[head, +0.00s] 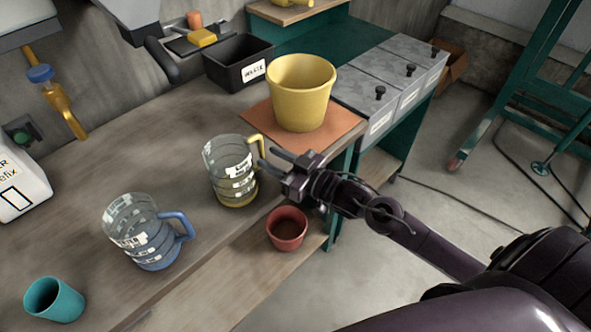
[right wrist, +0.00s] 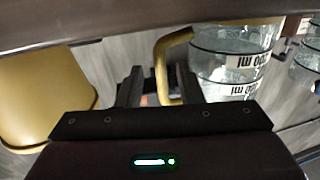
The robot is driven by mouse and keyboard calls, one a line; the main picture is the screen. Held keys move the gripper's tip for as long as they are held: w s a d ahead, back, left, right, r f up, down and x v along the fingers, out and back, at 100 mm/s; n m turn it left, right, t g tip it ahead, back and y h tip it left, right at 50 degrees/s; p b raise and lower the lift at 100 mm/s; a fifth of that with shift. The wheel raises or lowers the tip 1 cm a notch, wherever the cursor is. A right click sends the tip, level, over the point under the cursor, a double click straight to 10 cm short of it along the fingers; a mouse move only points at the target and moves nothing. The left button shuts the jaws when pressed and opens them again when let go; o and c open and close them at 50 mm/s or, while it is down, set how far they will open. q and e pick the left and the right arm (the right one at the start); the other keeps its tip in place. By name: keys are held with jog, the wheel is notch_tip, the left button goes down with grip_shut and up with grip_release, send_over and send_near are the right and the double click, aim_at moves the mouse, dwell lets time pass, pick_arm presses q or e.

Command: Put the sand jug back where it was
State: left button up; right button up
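The sand jug (head: 232,178) is a clear measuring jug with a yellow handle and a yellow layer at its bottom. It stands upright on the workbench (head: 150,125) near the front edge, handle toward the pot. My right gripper (head: 266,159) is at the handle with its two fingers apart. My left gripper is not in view.
A blue-handled jug (head: 148,238) and a teal cup (head: 55,300) stand to the left. A yellow pot (head: 301,95) sits on a terracotta board (head: 345,122) behind. A red pot (head: 287,228) is on the lower shelf. A black bin (head: 228,62) stands at the back.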

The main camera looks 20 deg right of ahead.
jog(key=v, duration=0.7)
dwell(0.5)
